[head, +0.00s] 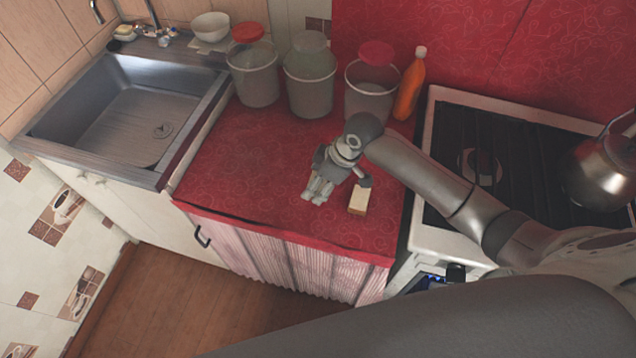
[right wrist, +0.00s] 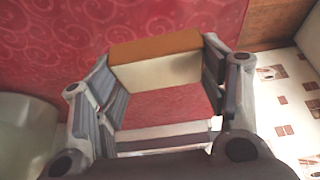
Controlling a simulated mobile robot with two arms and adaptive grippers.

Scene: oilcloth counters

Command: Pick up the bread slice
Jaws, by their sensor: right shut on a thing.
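The bread slice (head: 358,201) is a small pale block with a brown crust side, near the front right of the red counter (head: 250,170). In the right wrist view the bread slice (right wrist: 155,62) lies between the two fingers, its crust side at the top of the picture. My right gripper (head: 341,188) is low over the counter, and it also shows in the right wrist view (right wrist: 156,72), shut on the bread slice. I cannot tell whether the slice is clear of the cloth. My left gripper is not in view.
Three grey buckets (head: 310,85) and an orange bottle (head: 410,85) stand at the back of the counter. A metal sink (head: 125,120) is on the left. A stove (head: 515,150) with a kettle (head: 598,170) is on the right. The counter's left middle is clear.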

